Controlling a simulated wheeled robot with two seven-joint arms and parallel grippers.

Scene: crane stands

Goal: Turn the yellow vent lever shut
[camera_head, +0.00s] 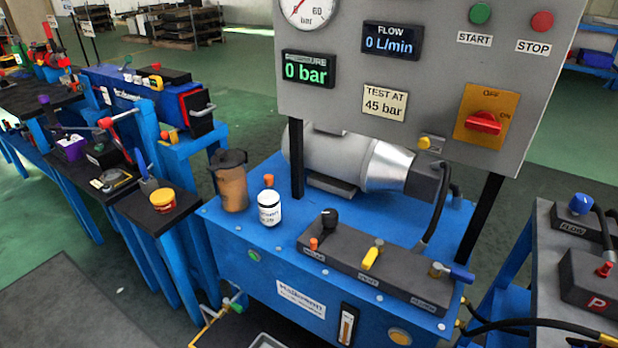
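The yellow vent lever (373,253) sits on the middle of the dark grey valve block (345,272), on top of the blue power unit (250,268). It slants, with its lower end toward me, above a small label that seems to read VENT. A black knob (329,218) stands to its left on the block, and a blue-handled valve (457,272) is at the block's right end. Neither of my grippers shows in this view.
A grey panel (415,110) stands behind the block; its displays read 0 bar and 0 L/min. A white bottle (269,209) and a brown container (231,185) stand left of the block. Hoses (530,322) run at the lower right. The space above the lever is clear.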

